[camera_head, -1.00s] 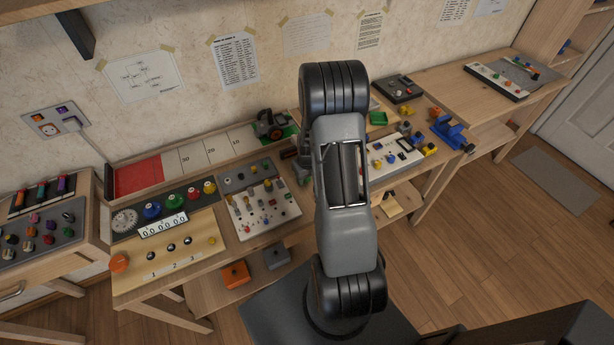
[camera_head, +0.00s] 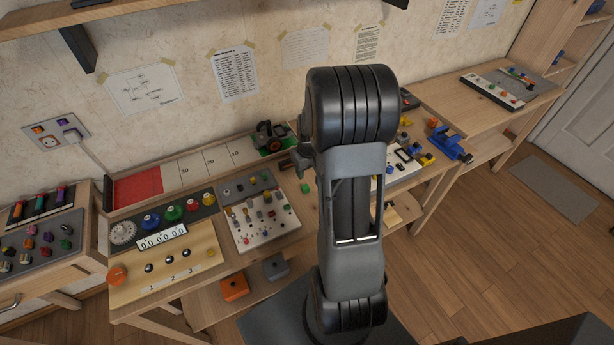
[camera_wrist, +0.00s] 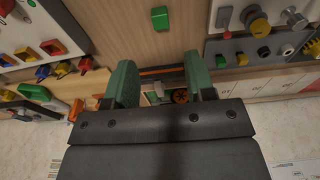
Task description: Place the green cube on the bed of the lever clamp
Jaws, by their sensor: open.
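The green cube (camera_head: 305,188) sits on bare wood, right of the peg panel in the head view. It also shows in the wrist view (camera_wrist: 160,18), near the top, beyond my fingertips. My gripper (camera_wrist: 160,62) is open, with its two green fingers apart and the cube not between them. In the head view the gripper (camera_head: 292,161) is small and dark, beside my raised arm and near the cube. I cannot surely pick out the lever clamp; small yellow (camera_wrist: 62,69) and red (camera_wrist: 88,66) fixtures show at the left of the wrist view.
The peg panel (camera_head: 263,217) lies left of the cube. A blue vise (camera_head: 450,143) is at the right. My arm hides part of the bench.

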